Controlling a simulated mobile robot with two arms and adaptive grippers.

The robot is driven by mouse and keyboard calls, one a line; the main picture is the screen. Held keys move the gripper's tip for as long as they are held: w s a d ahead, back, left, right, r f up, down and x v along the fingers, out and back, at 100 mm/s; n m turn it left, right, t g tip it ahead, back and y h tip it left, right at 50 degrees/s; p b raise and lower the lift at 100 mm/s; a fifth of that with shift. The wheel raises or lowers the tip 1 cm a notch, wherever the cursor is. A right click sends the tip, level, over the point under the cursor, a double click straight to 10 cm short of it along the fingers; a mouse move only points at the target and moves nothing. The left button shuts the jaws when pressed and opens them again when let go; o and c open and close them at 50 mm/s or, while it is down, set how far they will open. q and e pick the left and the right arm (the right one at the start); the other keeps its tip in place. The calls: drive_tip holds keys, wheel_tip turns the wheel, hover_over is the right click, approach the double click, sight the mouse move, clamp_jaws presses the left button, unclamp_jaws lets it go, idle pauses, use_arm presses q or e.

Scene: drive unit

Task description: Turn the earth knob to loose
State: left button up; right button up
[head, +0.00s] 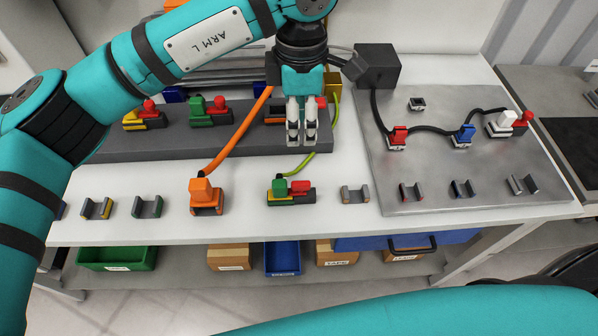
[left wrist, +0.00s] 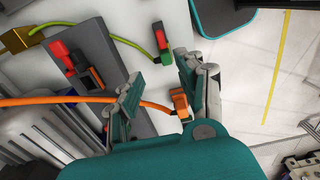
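The earth connector (head: 290,192) sits on the white bench near its front edge, with the green-yellow cable (head: 318,150) running into it. It has a green part on the left, a red knob (head: 299,187) on the right and a yellow and black base. In the left wrist view the connector (left wrist: 163,46) lies beyond the fingertips. My left gripper (head: 301,140) points down behind the connector, over the front of the dark rail, apart from the knob. Its fingers (left wrist: 160,78) stand apart with nothing held between them. My right gripper is out of view.
The orange connector (head: 206,196) with its orange cable stands left of the earth connector. Several connectors with red knobs sit on the dark rail (head: 170,143) behind. A grey plate (head: 440,185) with cabled plugs lies at right. Empty holders line the front edge.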

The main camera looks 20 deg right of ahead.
sight(301, 183)
use_arm(q)
wheel_tip(301, 183, down, 16)
drive_tip(key=p, duration=0.4)
drive_tip(key=shift+s+r, duration=0.15)
drive_tip(key=shift+r, duration=0.1)
drive_tip(key=shift+f+p, duration=0.3)
drive_tip(key=shift+f, duration=0.5)
drive_tip(key=shift+c, duration=0.4)
clamp_jaws()
